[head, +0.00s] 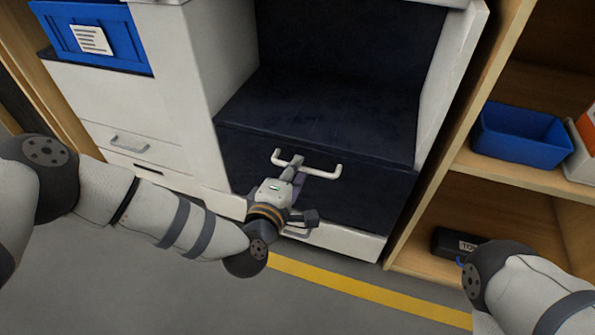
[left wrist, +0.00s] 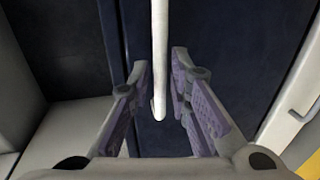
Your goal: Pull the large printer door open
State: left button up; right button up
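The large printer door (head: 360,200) is a dark navy panel low in the white printer and looks closed. Its white bar handle (head: 322,173) runs across near its top edge. My left gripper (head: 296,168) is at the left part of this handle. In the left wrist view the handle (left wrist: 159,40) lies between the two spread fingers of my left gripper (left wrist: 160,72), with a gap on both sides. The gripper hides part of the door and handle in the head view. My right gripper is out of view; only my right arm shows at lower right.
A white drawer (head: 345,241) with a handle lies below the door. A wooden shelf (head: 535,180) on the right holds a blue bin (head: 520,135) and a black case (head: 455,243). White drawers (head: 115,105) stand at left. The floor in front, with a yellow line (head: 370,291), is clear.

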pick_arm(q)
jog(key=shift+x, duration=0.8)
jog(key=shift+c, duration=0.5)
grip_shut()
jog(key=shift+s, duration=0.15)
